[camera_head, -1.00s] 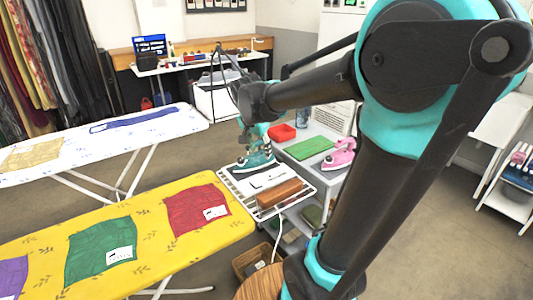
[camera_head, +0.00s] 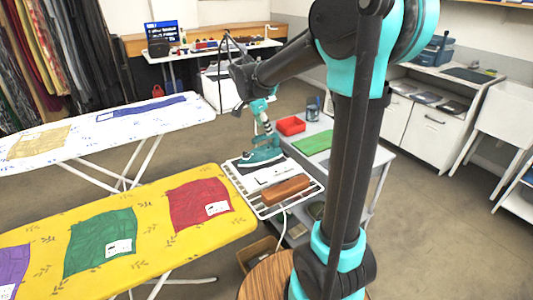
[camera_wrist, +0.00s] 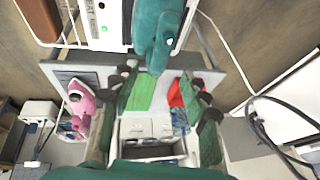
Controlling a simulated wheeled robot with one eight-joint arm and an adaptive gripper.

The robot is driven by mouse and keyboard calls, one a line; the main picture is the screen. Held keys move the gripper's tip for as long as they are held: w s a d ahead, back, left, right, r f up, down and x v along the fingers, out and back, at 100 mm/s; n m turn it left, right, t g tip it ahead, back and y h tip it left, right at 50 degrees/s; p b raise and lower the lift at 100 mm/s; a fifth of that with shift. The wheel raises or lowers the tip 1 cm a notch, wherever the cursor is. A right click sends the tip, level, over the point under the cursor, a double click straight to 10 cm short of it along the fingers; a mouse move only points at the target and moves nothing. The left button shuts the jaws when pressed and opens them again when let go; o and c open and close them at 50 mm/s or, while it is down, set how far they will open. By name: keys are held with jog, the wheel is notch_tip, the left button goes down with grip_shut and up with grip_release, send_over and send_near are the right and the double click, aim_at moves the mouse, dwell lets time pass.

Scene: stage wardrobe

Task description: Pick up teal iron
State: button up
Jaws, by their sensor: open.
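The teal iron (camera_head: 261,158) stands on the wire rack (camera_head: 308,199) at the end of the yellow ironing board. My gripper (camera_head: 268,130) is just above the iron, pointing down at it. In the wrist view the teal iron (camera_wrist: 155,35) is at the top middle, beyond the fingertips of my gripper (camera_wrist: 165,90). The fingers are spread apart, with nothing between them that I can see gripped. Whether a fingertip touches the iron's handle, I cannot tell.
A brown block (camera_head: 286,189) lies on the rack beside the iron. Behind are a grey table with a green mat (camera_head: 312,143) and a red tray (camera_head: 291,125). A pink iron (camera_wrist: 82,103) shows in the wrist view. The yellow ironing board (camera_head: 150,214) is at left.

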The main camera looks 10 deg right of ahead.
send_over(259, 148)
jog(key=d, duration=0.4)
jog(key=shift+s+a+f, duration=0.1)
jog(key=shift+s+f, duration=0.15)
jog(key=shift+f, duration=1.4)
jog(key=shift+s+f, duration=0.2)
jog(key=shift+f, duration=1.4)
grip_shut()
